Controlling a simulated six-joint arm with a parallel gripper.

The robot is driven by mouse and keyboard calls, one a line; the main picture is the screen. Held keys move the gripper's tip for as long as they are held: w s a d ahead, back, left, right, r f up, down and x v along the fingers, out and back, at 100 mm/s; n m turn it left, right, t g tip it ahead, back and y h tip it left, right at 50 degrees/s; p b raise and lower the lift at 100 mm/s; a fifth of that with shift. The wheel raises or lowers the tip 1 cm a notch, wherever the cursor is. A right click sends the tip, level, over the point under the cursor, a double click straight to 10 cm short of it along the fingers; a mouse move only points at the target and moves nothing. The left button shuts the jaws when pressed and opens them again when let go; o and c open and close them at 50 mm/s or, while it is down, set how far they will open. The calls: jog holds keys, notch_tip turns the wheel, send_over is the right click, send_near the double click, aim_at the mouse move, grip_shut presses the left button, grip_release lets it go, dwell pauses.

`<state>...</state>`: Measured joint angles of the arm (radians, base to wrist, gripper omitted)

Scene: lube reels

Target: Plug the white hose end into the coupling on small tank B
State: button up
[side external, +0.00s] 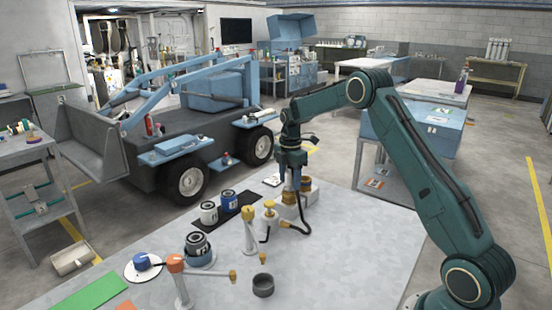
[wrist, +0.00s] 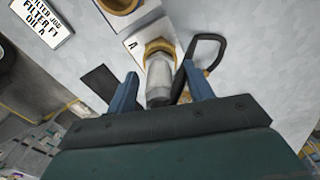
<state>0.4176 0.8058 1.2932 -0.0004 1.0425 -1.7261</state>
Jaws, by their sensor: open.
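My gripper (side external: 292,187) points down at the far side of the table, over two brown-topped containers (side external: 289,198). In the wrist view its blue fingers (wrist: 160,92) are spread, with a pale cylinder with a brass collar (wrist: 158,72) between them in the picture; I cannot tell whether they touch it. A label reading A lies beside the collar. A black hose (wrist: 206,45) loops to the right of it. In the side view a black hose (side external: 298,229) curves near a white, yellow-topped fitting (side external: 269,210). I cannot tell which thing is small tank B or its coupling.
A white post with a yellow top (side external: 249,225) and an orange-headed post (side external: 176,266) stand nearer. A dark ring (side external: 263,285) lies in front. The table's right side is clear.

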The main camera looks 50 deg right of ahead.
grip_shut()
jog(key=shift+r, duration=0.15)
dwell(0.4)
notch_tip(320, 180, up, 20)
dwell(0.7)
dwell(0.4)
